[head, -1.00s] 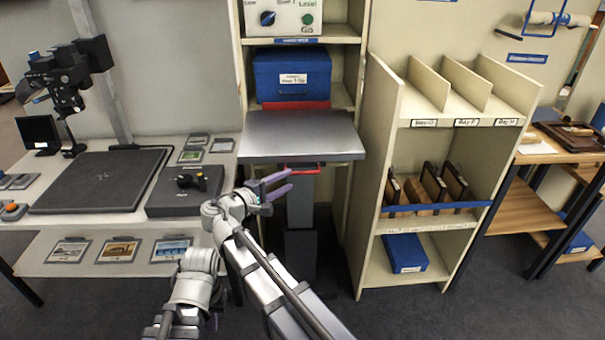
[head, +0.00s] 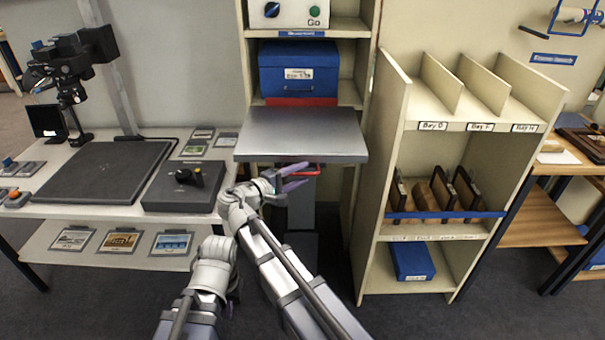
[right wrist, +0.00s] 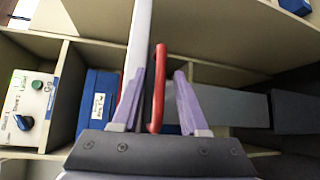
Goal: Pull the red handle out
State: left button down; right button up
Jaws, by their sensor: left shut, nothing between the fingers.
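The red handle (head: 312,172) is a thin red bar under the front of the grey metal shelf plate (head: 302,140) in the head view. My right gripper (head: 300,176) is at the handle, its purple fingers pointing right. In the right wrist view, the red handle (right wrist: 158,92) stands between the two spread fingers of the right gripper (right wrist: 160,76), with gaps on both sides. My left gripper (head: 230,306) hangs low at the left, shut and empty, mostly hidden by its own wrist, away from the handle.
A blue box (head: 298,70) stands on a shelf above the plate, over a red strip. To the right is a cream shelf unit (head: 395,150) with upright wooden items. To the left is a table with a black box (head: 180,190). Dark floor lies between.

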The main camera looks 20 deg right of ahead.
grip_shut()
dwell(1.2)
